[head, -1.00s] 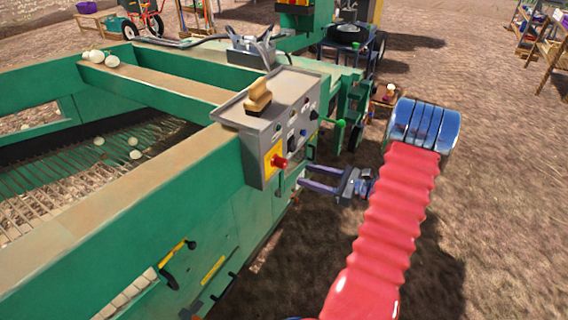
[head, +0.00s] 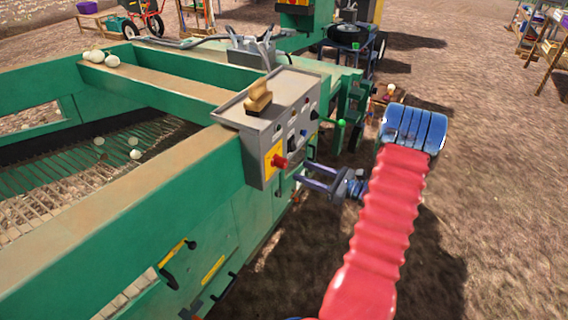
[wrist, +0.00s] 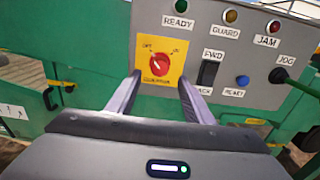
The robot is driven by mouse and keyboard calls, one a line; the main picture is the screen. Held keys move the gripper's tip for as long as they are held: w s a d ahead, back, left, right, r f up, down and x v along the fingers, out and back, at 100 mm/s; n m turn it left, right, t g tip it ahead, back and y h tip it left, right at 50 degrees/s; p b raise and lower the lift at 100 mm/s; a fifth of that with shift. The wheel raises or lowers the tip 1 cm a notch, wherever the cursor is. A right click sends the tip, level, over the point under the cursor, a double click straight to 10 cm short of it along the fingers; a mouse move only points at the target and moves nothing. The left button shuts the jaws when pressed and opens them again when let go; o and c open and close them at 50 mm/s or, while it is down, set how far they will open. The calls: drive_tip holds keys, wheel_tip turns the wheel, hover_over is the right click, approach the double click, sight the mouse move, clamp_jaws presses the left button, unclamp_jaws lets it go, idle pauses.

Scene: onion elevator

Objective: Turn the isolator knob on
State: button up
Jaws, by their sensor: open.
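The isolator knob is a round red knob on a yellow plate; in the wrist view the knob (wrist: 159,65) sits at the left of the grey panel (wrist: 225,60), with OFF and ON labels above it. The knob's exact pointing is too small to read surely. In the head view the red knob (head: 279,161) sticks out from the panel's near end. My gripper (wrist: 159,82) is open and empty, its fingers to the left and right of the knob's line and slightly below it. In the head view my gripper (head: 302,172) is right of the knob, apart from it.
The panel also has a black rocker switch (wrist: 207,75), a blue button (wrist: 242,81), lamps above, and a green-tipped jog lever (wrist: 285,77) at right. A brush (head: 258,96) lies on the control box. Open dirt ground is to the right.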

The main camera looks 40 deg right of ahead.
sight(286, 164)
drive_tip(key=x, duration=0.9)
drive_tip(key=shift+w, duration=0.2)
drive_tip(key=c, duration=1)
drive_tip(key=shift+c, duration=0.2)
